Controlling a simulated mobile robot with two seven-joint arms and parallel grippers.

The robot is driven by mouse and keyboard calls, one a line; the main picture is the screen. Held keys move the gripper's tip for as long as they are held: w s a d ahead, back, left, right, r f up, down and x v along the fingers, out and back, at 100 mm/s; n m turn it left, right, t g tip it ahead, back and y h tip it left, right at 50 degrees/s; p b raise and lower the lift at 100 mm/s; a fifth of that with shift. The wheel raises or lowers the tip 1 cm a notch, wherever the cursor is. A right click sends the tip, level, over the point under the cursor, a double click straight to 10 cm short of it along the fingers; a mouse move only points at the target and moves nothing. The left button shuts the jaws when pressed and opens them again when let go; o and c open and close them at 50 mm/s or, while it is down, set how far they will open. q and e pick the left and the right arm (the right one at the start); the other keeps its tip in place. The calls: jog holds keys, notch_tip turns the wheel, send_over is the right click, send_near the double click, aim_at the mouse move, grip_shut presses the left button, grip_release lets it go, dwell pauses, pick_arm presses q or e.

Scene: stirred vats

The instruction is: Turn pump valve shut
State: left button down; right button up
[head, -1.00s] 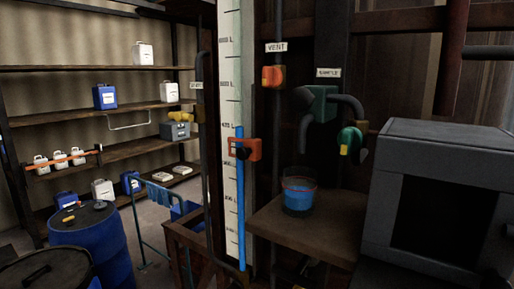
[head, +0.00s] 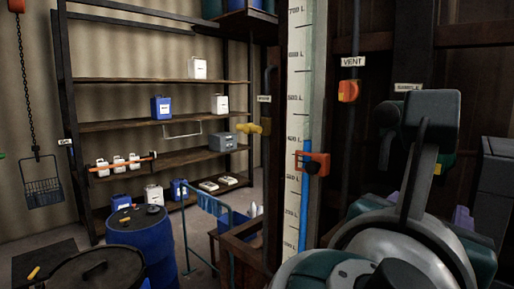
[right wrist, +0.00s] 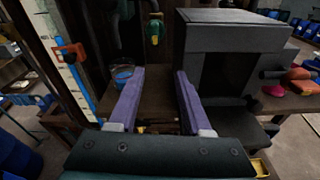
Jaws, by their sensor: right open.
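A yellow valve handle (head: 249,129) sits in the head view on the pipe left of the gauge board, under a small label (head: 264,98) too small to read surely; it looks like the pump valve. An orange valve (head: 349,91) hangs under the VENT label. My right gripper (right wrist: 158,80) is open and empty, its purple fingers spread in the right wrist view. It is well to the right of the yellow handle and apart from it. My right arm covers much of the head view's right side, hiding most of the sample valve, which shows in the right wrist view (right wrist: 154,30). My left gripper is out of view.
The level gauge (head: 294,130) with its red-orange slider (head: 313,163) stands between my right arm and the yellow handle. A beaker of blue liquid (right wrist: 122,74) and a dark grey box (right wrist: 235,45) are near my right gripper. Blue drums (head: 140,240) stand front left.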

aim_at(439, 160)
jog(key=shift+n+t+h, duration=0.5)
jog(key=shift+n, duration=0.1)
jog(key=w+d+r+p, duration=0.1)
jog(key=w+d, duration=0.1)
jog(key=w+d+r+p, duration=0.1)
jog(key=w+d+p, duration=0.3)
jog(key=w+d, duration=0.1)
jog(key=shift+r, duration=0.4)
jog(key=shift+w+d+f, duration=0.15)
jog(key=shift+w+d, duration=0.05)
jog(key=shift+w, duration=0.05)
grip_shut()
